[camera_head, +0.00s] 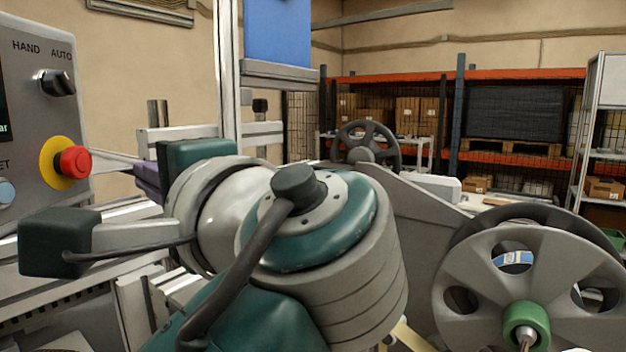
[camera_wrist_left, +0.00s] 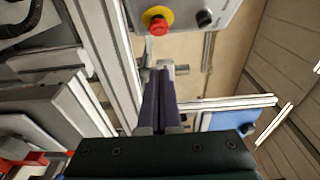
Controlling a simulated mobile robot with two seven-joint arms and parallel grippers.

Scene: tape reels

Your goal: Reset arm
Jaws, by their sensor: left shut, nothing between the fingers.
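My left gripper (camera_head: 148,180) shows in the head view behind my large grey and green arm joints, which fill the middle. Its dark green body is partly hidden, and its purple fingers point left toward the machine frame. In the left wrist view the two purple fingers of my left gripper (camera_wrist_left: 160,78) lie side by side, shut and empty. Their tips are close to a metal bracket on the frame in that picture; I cannot tell whether they touch. My right gripper is in neither view.
A control panel (camera_head: 30,125) with a red emergency button (camera_head: 75,162) stands at the left. A large grey reel (camera_head: 465,255) with a green hub is at the right, a smaller dark reel (camera_head: 392,135) behind. Aluminium rails (camera_wrist_left: 108,60) surround the gripper. Shelves (camera_head: 520,73) stand at the back.

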